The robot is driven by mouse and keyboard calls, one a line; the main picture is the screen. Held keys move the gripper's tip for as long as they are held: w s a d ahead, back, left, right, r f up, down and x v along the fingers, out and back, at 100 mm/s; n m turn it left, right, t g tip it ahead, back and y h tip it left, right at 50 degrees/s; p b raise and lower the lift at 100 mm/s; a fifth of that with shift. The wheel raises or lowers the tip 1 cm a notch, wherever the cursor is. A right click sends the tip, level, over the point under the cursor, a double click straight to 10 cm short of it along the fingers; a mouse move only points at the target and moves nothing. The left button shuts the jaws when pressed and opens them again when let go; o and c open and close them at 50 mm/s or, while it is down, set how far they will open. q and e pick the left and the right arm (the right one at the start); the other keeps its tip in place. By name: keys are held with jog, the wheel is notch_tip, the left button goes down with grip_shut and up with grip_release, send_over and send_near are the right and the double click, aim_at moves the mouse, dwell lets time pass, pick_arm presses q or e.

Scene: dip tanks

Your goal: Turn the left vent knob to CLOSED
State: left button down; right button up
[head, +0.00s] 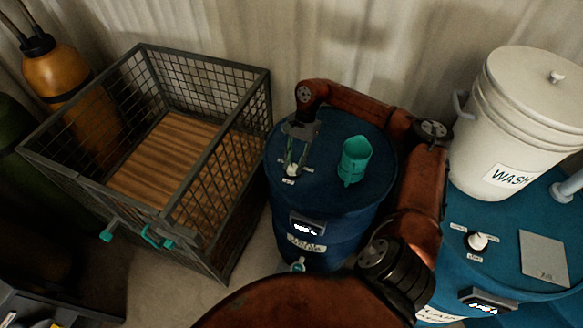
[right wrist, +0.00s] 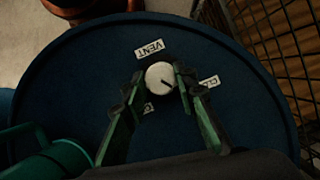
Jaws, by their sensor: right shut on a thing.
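The left vent knob is a small white round knob on top of the left blue drum (head: 340,190); in the head view the knob (head: 291,171) sits at the fingertips of my right gripper (head: 291,163). In the right wrist view the knob (right wrist: 159,74) has a dark pointer line toward the lower right. A VENT label (right wrist: 149,49) lies beside it. A label (right wrist: 209,82) starting "CL" is at its right, and another label (right wrist: 149,107) below is mostly hidden by a finger. My right gripper (right wrist: 160,78) is shut on the knob, one finger on each side. My left gripper is not in view.
A teal cup-like vessel (head: 355,160) stands on the drum beside my right gripper. A wire-mesh crate (head: 240,150) stands close at left. At right, a white WASH bucket (head: 510,130) and another white knob (head: 477,240) are on a second blue drum (head: 510,270).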

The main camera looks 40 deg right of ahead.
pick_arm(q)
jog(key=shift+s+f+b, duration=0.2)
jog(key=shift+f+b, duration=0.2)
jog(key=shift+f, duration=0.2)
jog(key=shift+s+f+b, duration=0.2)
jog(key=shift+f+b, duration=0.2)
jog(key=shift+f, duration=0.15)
pick_arm(e)
jog(key=shift+w+f+n+g, duration=0.1)
jog(key=shift+n+g, duration=0.3)
jog(key=shift+n, duration=0.5)
jog(key=shift+h, duration=0.3)
jog(key=o, duration=1.2)
jog(key=shift+c, duration=0.2)
jog(key=v, duration=1.2)
